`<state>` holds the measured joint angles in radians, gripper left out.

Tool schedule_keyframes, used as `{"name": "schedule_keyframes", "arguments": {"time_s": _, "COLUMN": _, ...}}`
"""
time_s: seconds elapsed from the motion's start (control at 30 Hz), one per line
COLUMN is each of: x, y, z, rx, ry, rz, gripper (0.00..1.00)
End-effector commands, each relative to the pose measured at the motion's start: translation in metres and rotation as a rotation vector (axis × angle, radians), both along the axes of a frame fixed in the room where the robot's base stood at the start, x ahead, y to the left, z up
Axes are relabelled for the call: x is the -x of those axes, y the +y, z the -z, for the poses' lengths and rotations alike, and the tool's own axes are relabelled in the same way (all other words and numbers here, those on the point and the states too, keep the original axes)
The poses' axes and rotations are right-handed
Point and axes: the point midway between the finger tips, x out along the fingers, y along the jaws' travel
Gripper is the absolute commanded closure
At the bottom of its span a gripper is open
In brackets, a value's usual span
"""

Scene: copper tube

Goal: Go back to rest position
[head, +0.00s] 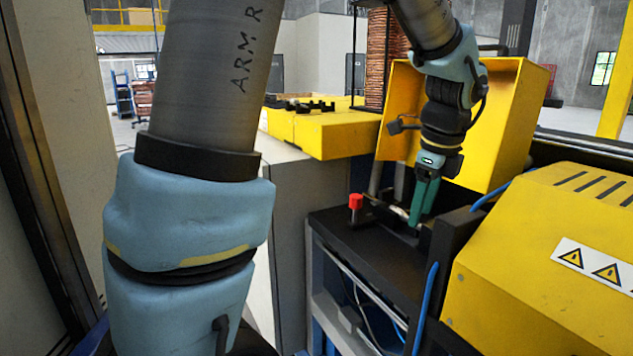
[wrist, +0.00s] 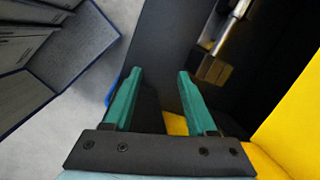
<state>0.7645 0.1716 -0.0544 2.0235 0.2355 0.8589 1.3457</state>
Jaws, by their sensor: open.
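My gripper (head: 420,205) has green fingers and points down over the black workbench top (head: 345,228), beside the yellow machine. In the wrist view my gripper (wrist: 158,88) is open, with nothing between its two green fingers. A metal rod with a brownish block (wrist: 212,68) at its end lies beyond the right finger, apart from it. In the head view the fingers partly hide a small pale piece on the bench, and I cannot tell whether they touch it.
A red-topped part (head: 356,202) stands on the bench left of my gripper. A yellow machine (head: 555,255) with warning labels is close on the right. An open yellow housing (head: 508,115) stands behind my wrist. A yellow box (head: 335,137) with black fixtures is further left.

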Motion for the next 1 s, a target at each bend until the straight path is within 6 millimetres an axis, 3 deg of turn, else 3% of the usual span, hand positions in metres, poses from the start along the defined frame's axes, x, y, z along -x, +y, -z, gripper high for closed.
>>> {"name": "schedule_keyframes", "arguments": {"time_s": 0.17, "x": -0.009, "y": 0.039, "z": 0.015, "rx": 0.053, "ry": 0.011, "rz": -0.269, "gripper": 0.43}}
{"name": "schedule_keyframes", "arguments": {"time_s": 0.37, "x": -0.015, "y": 0.101, "z": 0.037, "rx": 0.139, "ry": 0.024, "rz": -0.722, "gripper": 0.43}}
{"name": "schedule_keyframes", "arguments": {"time_s": 0.6, "x": 0.004, "y": 0.207, "z": 0.075, "rx": 0.292, "ry": 0.023, "rz": -1.595, "gripper": 0.43}}
{"name": "schedule_keyframes", "arguments": {"time_s": 0.7, "x": 0.017, "y": 0.237, "z": 0.085, "rx": 0.344, "ry": 0.016, "rz": -1.888, "gripper": 0.43}}
{"name": "schedule_keyframes", "arguments": {"time_s": 0.83, "x": 0.029, "y": 0.257, "z": 0.093, "rx": 0.383, "ry": 0.006, "rz": -2.114, "gripper": 0.43}}
{"name": "schedule_keyframes", "arguments": {"time_s": 1.0, "x": 0.032, "y": 0.263, "z": 0.095, "rx": 0.397, "ry": 0.002, "rz": -2.188, "gripper": 0.43}}
